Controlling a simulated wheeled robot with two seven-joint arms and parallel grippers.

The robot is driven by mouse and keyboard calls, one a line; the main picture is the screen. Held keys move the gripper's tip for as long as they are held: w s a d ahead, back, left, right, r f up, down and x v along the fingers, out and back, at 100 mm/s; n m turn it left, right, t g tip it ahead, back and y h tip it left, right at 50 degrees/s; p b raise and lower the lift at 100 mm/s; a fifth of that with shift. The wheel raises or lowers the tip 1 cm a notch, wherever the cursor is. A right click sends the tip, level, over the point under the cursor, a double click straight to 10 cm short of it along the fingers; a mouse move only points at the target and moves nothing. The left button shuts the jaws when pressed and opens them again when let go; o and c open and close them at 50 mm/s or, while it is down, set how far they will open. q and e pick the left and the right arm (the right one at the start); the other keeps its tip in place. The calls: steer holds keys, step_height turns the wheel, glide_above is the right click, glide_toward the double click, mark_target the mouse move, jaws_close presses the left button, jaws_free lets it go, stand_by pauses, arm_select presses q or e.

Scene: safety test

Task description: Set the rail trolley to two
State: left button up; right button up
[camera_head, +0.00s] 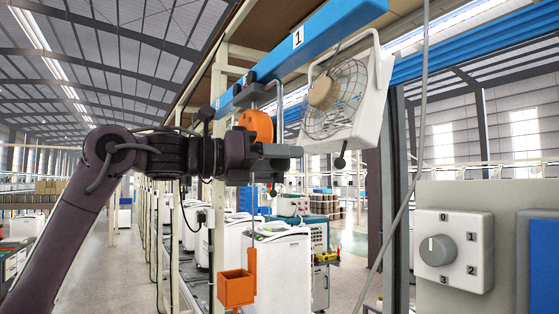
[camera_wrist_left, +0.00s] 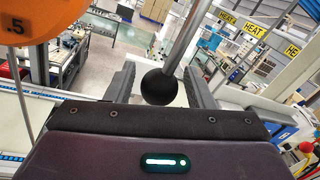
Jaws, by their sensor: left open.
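The orange trolley unit (camera_head: 257,124) hangs under the blue overhead rail (camera_head: 322,38), behind my left gripper. The rail carries a "1" plate (camera_head: 298,37); a plate farther along (camera_head: 249,78) is too small to read surely. My left gripper (camera_head: 290,151) is open, beside and in front of the orange unit, hiding part of it. In the left wrist view, a black ball knob (camera_wrist_left: 160,87) on a metal rod (camera_wrist_left: 187,35) shows between the open fingers; contact cannot be told. The orange unit (camera_wrist_left: 40,15) fills the upper left there. My right gripper is out of view.
A caged fan (camera_head: 340,95) hangs right of my gripper, with a black knob (camera_head: 338,162) below it. A dial (camera_head: 437,250) marked 0 to 3 is at lower right, beside a hanging cable. An orange bin (camera_head: 237,287) hangs below the gripper. White machines (camera_head: 280,265) stand behind.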

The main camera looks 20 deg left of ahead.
arm_select(q)
steer(key=shift+o, duration=0.4)
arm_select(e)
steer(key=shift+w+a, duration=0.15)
arm_select(q)
steer(key=shift+s+a+f, duration=0.15)
steer(key=shift+s+a, duration=0.05)
steer(key=shift+a, duration=0.1)
steer(key=b+v, duration=0.2)
steer(key=v, duration=0.5)
steer(key=shift+b, duration=0.35)
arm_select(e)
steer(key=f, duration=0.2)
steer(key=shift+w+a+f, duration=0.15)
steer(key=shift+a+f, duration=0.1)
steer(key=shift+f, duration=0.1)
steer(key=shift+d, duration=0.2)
